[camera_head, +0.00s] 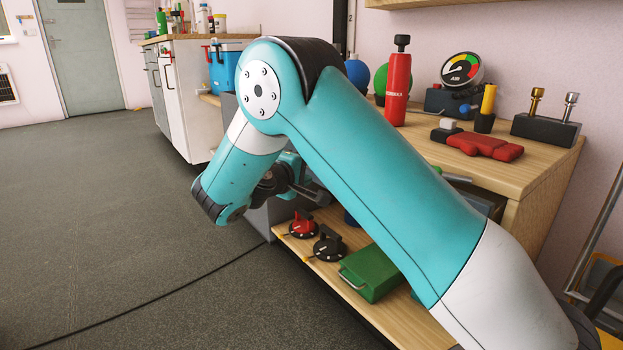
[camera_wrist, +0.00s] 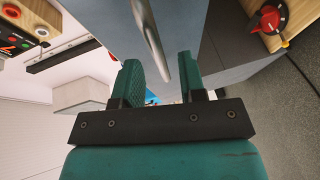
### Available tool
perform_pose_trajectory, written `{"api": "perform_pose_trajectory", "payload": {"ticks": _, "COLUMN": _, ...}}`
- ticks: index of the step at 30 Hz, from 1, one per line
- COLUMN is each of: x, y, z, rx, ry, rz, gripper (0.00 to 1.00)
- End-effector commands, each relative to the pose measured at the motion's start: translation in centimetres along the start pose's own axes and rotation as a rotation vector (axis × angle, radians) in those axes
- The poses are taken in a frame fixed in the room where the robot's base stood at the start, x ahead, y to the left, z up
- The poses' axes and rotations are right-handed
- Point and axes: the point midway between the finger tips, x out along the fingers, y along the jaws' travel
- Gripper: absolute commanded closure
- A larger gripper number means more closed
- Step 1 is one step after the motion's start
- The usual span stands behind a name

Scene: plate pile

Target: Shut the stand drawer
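A grey box-like front, apparently the stand drawer (camera_wrist: 195,22), fills the top middle of the wrist view. A curved metal handle (camera_wrist: 152,40) stands out from it. How far the drawer is out cannot be told. My gripper (camera_wrist: 160,80) has its two teal fingers apart, with the handle's near end showing between them and no clear grip on it. In the head view my gripper (camera_head: 308,188) is partly hidden by my arm, beside a grey body (camera_head: 266,218) at the left end of the wooden bench.
The lower shelf (camera_head: 322,270) holds a red-topped item (camera_head: 302,225), a black one (camera_head: 328,244) and a green case (camera_head: 372,272). A cable crosses the open floor at left.

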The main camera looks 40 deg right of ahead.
Motion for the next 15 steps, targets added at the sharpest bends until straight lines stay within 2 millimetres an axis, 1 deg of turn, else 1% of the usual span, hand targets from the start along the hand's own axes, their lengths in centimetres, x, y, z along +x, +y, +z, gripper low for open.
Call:
{"api": "perform_pose_trajectory", "payload": {"ticks": 1, "x": 1.0, "y": -0.3, "z": 0.1, "rx": 0.004, "ry": -0.002, "rz": 0.0, "gripper": 0.62}}
{"api": "perform_pose_trajectory", "payload": {"ticks": 6, "x": 2.7, "y": -0.1, "z": 0.0, "rx": 0.002, "ry": 0.0, "rz": 0.0, "gripper": 0.62}}
{"api": "perform_pose_trajectory", "payload": {"ticks": 10, "x": 3.2, "y": 0.0, "z": 0.0, "rx": 0.001, "ry": 0.0, "rz": 0.0, "gripper": 0.62}}
{"api": "perform_pose_trajectory", "payload": {"ticks": 15, "x": 3.2, "y": 0.0, "z": 0.0, "rx": 0.0, "ry": 0.0, "rz": 0.0, "gripper": 0.62}}
